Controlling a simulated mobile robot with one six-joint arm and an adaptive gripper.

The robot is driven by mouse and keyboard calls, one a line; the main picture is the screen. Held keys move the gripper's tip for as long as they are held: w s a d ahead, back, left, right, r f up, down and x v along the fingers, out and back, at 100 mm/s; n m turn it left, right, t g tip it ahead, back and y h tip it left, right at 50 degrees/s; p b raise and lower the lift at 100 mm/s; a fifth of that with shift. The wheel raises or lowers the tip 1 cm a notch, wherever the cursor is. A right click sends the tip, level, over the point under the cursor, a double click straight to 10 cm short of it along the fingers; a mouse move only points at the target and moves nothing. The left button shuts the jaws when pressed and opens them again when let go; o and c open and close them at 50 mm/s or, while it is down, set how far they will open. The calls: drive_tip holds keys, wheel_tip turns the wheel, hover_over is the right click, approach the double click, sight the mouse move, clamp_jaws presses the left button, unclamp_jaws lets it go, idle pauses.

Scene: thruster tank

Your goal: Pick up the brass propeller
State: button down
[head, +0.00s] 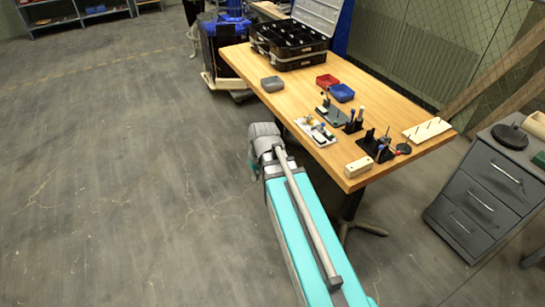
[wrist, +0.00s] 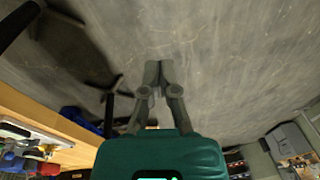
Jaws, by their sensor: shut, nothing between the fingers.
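I cannot make out the brass propeller for certain. A small yellowish thing (head: 309,120) lies at the white tray (head: 322,141) near the table's front edge in the head view, too small to identify. My gripper (wrist: 158,72) shows in the wrist view with its fingers together and empty, over bare grey floor. In the head view my arm reaches up beside the front edge of the wooden table (head: 385,104), and its fingers cannot be made out there. In the wrist view the table (wrist: 50,120) is at the lower left, apart from the fingers.
An open black case (head: 290,45) stands at the table's far end. A grey bin (head: 272,84), a red bin (head: 327,81), a blue bin (head: 341,92), a wooden block (head: 358,167) and a peg board (head: 427,130) are on the table. A drawer cabinet (head: 485,185) stands right. Floor at left is clear.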

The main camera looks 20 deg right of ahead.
drive_tip(key=s+a+n+g+h, duration=0.1)
drive_tip(key=s+a, duration=0.4)
drive_tip(key=shift+s, duration=0.15)
drive_tip(key=shift+f, duration=0.1)
